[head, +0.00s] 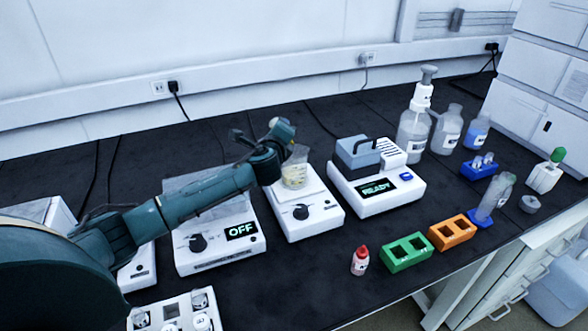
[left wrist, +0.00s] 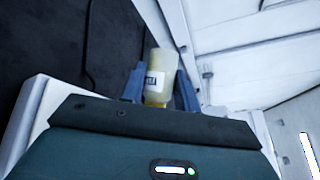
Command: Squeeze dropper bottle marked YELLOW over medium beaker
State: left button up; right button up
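A clear beaker (head: 295,175) with pale yellow contents stands on a white plate device with a knob (head: 305,212) in the head view; I take it for the medium beaker. My left gripper (head: 277,135) is just above and slightly left of the beaker. In the left wrist view, a pale yellow bottle (left wrist: 163,66) with a partly readable label is between the blue fingers of my left gripper (left wrist: 160,92), which look closed on it. In the head view the bottle is mostly hidden by the gripper. My right gripper is not in view.
An OFF-display device (head: 215,240) is left of the beaker, a READY-display device (head: 385,185) right of it. A red-capped bottle (head: 360,262), green rack (head: 406,252) and orange rack (head: 452,232) are near the front edge. Wash bottles (head: 415,130) stand back right.

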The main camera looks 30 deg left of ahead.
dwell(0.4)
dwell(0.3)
pick_arm(q)
jog(key=shift+p, duration=0.5)
jog(key=shift+o, duration=0.2)
grip_shut()
dwell(0.8)
jog(key=shift+c, duration=0.2)
grip_release()
